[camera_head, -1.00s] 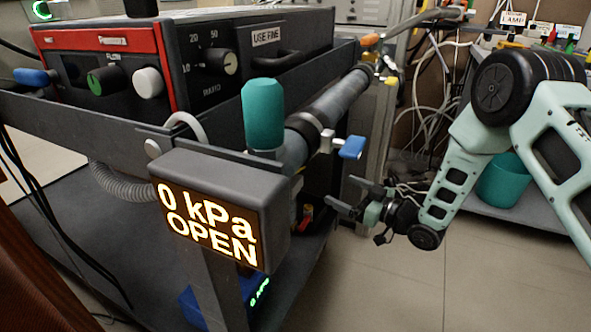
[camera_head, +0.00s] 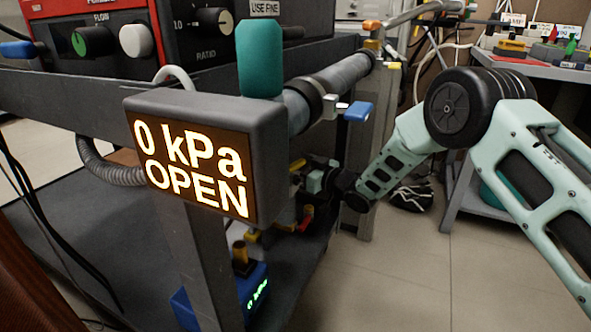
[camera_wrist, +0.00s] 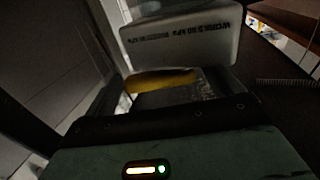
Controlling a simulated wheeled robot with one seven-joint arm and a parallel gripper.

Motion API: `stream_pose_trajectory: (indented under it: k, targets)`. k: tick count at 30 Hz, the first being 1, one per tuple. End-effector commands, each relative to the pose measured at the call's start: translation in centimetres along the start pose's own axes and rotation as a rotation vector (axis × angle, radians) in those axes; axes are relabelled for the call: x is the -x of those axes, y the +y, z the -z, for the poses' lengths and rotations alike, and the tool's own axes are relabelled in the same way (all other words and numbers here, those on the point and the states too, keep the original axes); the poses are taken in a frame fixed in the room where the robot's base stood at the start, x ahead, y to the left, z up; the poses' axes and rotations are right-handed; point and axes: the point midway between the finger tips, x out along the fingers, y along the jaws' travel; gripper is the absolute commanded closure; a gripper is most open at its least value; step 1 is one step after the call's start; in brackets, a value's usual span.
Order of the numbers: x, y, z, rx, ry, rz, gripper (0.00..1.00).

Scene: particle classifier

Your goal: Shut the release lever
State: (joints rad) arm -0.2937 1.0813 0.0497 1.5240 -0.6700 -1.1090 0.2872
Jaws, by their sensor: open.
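A lever with a blue handle (camera_head: 357,112) sticks out from the grey pipe (camera_head: 340,80) on the cart. The pictures do not label it as the release lever. The display box (camera_head: 262,125) in front reads "0 kPa OPEN". My gripper (camera_head: 297,178) is below the pipe, just right of the display box, which may hide part of its fingertips. It is open, lower than the blue handle and apart from it. In the wrist view, a yellow part (camera_wrist: 165,80) lies just ahead of my gripper, below a pale printed block (camera_wrist: 185,38).
A teal cylinder (camera_head: 261,60) stands behind the display box. Red and yellow parts (camera_head: 306,217) sit low behind the box, near my gripper. A blue unit (camera_head: 255,290) is on the cart's lower shelf. Open floor (camera_head: 400,280) lies to the right.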

Motion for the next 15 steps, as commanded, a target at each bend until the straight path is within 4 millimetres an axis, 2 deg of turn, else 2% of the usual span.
stream_pose_trajectory:
  k: [10, 11, 15]
  targets:
    - [-0.42, 0.03, 0.02, 0.0, 0.0, -0.001, 0.08]
    - [-0.41, 0.03, 0.02, 0.0, 0.0, -0.001, 0.14]
    - [-0.4, 0.03, 0.01, 0.0, 0.0, -0.001, 0.53]
